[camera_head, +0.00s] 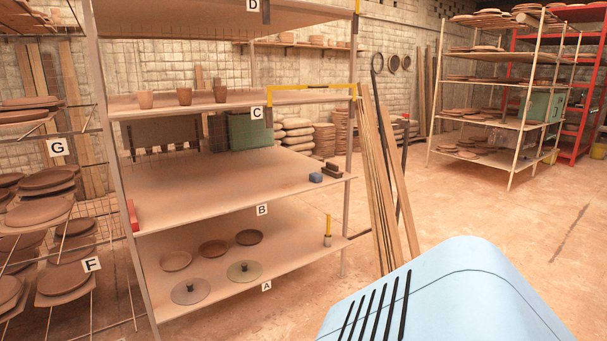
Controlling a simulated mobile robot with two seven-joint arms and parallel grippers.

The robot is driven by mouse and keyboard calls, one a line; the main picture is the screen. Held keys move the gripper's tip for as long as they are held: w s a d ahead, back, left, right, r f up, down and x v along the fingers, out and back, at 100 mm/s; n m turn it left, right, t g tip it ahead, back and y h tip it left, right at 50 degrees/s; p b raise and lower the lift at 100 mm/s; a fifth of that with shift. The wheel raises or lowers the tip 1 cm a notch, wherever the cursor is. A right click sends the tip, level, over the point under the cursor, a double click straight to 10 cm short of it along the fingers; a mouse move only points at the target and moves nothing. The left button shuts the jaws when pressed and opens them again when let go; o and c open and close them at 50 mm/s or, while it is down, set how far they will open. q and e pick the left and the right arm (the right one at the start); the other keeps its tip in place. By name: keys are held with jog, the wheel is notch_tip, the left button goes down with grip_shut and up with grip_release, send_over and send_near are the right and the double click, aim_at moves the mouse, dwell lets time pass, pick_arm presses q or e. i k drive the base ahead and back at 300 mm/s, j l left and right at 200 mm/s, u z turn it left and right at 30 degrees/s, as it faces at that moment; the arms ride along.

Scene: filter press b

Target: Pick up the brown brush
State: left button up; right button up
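A small dark brown block-like thing (333,170), which may be the brown brush, lies at the right end of the shelf labelled B (230,182), near the right post. It is too small to make out bristles, and it may be two pieces close together. Neither of my grippers is in view.
The shelf below, labelled A, holds several round plates and discs (244,271) and an upright yellow-handled tool (327,232). Cups (184,96) stand on shelf C. Long planks (383,180) lean against the rack's right side. Open floor (480,215) lies to the right.

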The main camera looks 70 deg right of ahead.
aim_at(331, 169)
jog(key=z, duration=2.35)
